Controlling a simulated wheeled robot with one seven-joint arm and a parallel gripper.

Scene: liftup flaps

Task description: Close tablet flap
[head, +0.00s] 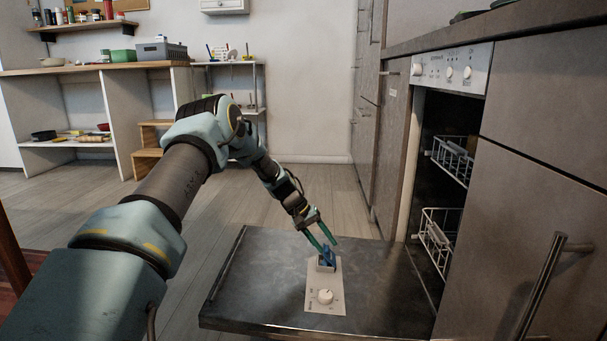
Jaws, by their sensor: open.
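The tablet compartment (320,267) is at the far end of a pale dispenser panel (318,286), set in the lowered dishwasher door (262,285). A small blue piece (328,257) stands at the compartment; whether it is the tablet, the raised flap or both is too small to tell. My gripper (328,246) is open, its two green fingers pointing down just above and behind the blue piece. Whether a fingertip touches it I cannot tell. The fingers partly cover the area behind the compartment.
A round white knob (325,297) sticks up from the panel's near end. The dishwasher's wire racks (437,236) are inside, right of the door. A cabinet with a long bar handle (543,285) stands at the near right. The floor left of the door is clear.

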